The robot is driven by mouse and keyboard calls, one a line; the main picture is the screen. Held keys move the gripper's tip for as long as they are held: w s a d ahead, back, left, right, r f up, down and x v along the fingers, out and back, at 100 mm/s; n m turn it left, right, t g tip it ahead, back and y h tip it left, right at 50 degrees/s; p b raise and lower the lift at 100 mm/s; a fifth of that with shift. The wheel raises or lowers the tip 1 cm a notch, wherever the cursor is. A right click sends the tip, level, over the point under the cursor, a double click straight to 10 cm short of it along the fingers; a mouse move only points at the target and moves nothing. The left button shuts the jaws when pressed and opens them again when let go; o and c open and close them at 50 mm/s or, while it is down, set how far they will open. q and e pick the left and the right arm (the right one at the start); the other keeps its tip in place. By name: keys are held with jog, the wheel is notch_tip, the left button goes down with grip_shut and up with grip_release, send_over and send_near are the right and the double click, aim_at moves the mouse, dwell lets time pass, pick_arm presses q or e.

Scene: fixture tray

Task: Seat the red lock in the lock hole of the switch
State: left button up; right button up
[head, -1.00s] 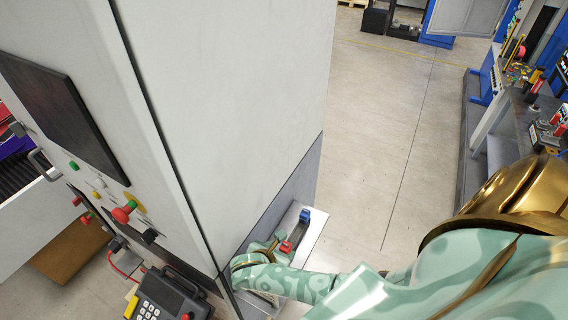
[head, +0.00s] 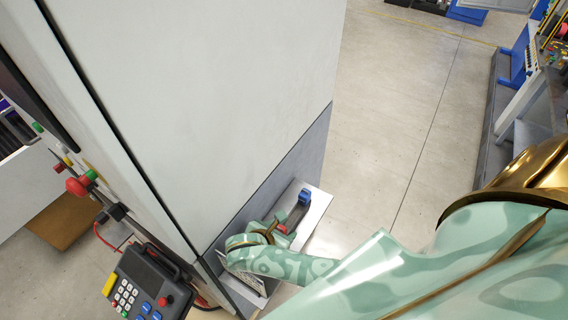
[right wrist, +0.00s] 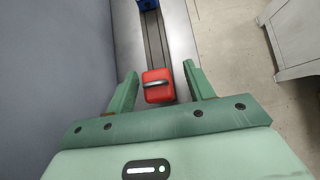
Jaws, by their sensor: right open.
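The red lock (right wrist: 158,95), a red block with a dark metal shackle, sits in the dark slot of a pale tray (right wrist: 180,35). My right gripper (right wrist: 160,71) is open, with one finger on each side of the lock and a small gap at each. In the head view the lock (head: 282,229) shows just beyond my right gripper (head: 274,231) and is partly covered. A red knob with a green part (head: 79,186) stands out from the cabinet panel at the left; it may be the switch, but its lock hole cannot be made out. My left gripper is out of view.
A blue block (head: 304,197) sits at the tray's far end. The tall grey cabinet (head: 200,90) rises close beside the tray. A keypad pendant (head: 145,285) hangs at the lower left. Open floor (head: 385,120) lies to the right, with a workbench (head: 530,100) beyond.

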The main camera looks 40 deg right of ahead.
jog(key=shift+a+r, duration=0.1)
jog(key=shift+a, duration=0.2)
jog(key=c, duration=0.9)
jog(key=shift+d, duration=0.15)
jog(key=shift+c, duration=1.1)
jog(key=shift+r, duration=0.4)
notch_tip(320, 180, up, 8)
jog(key=shift+r+p, duration=0.1)
jog(key=shift+p, duration=0.7)
jog(key=shift+w+r, duration=0.1)
jog(key=shift+r, duration=0.35)
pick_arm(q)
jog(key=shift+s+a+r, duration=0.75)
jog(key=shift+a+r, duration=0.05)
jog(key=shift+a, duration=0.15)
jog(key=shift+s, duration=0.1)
